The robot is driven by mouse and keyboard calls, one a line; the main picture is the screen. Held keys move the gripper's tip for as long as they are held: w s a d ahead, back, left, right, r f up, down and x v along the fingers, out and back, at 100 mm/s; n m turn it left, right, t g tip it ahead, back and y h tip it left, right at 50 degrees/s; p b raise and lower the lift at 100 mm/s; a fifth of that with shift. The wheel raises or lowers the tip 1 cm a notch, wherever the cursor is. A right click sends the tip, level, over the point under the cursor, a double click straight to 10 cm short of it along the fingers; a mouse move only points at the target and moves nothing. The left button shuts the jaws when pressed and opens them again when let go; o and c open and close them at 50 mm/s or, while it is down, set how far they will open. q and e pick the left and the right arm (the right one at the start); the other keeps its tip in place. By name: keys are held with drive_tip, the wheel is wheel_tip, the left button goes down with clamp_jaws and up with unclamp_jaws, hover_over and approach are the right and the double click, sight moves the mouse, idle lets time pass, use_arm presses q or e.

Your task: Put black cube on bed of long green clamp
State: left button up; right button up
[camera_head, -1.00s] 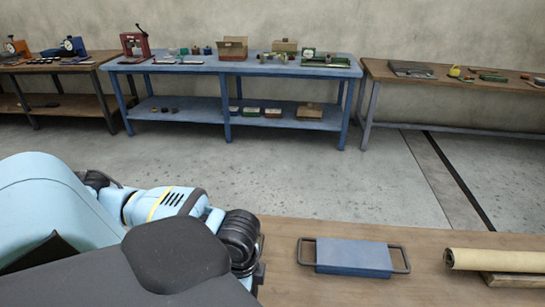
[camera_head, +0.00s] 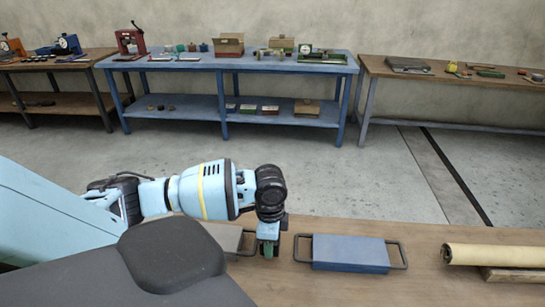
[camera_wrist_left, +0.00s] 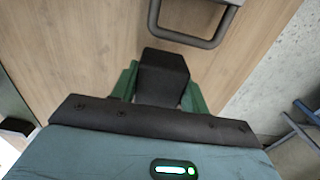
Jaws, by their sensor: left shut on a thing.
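My left gripper (camera_head: 268,250) is over the near wooden table, between a grey block and a blue block. In the left wrist view its green fingers (camera_wrist_left: 160,90) are shut on a black cube (camera_wrist_left: 163,72), which sits between them. The cube cannot be made out in the head view. A long green device (camera_head: 325,58), which looks like the long green clamp, stands far off at the right end of the blue table; its bed is too small to make out. My right gripper is not in view.
The blue block (camera_head: 350,252) with handles and a beige roll (camera_head: 495,255) lie on the near table (camera_head: 420,285). The grey block (camera_head: 228,238) is partly hidden by my arm. Open floor (camera_head: 330,175) separates this table from the blue table (camera_head: 190,66).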

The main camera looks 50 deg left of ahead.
use_arm(q)
drive_tip(key=shift+w+a+f, duration=0.15)
drive_tip(key=shift+w+a, duration=0.05)
drive_tip(key=shift+w, duration=0.3)
wheel_tip(320, 180, down, 3)
drive_tip(key=shift+r, duration=0.15)
drive_tip(key=shift+f, duration=0.25)
drive_tip(key=shift+f, duration=0.1)
drive_tip(key=o, duration=1)
drive_tip(key=shift+o, duration=0.2)
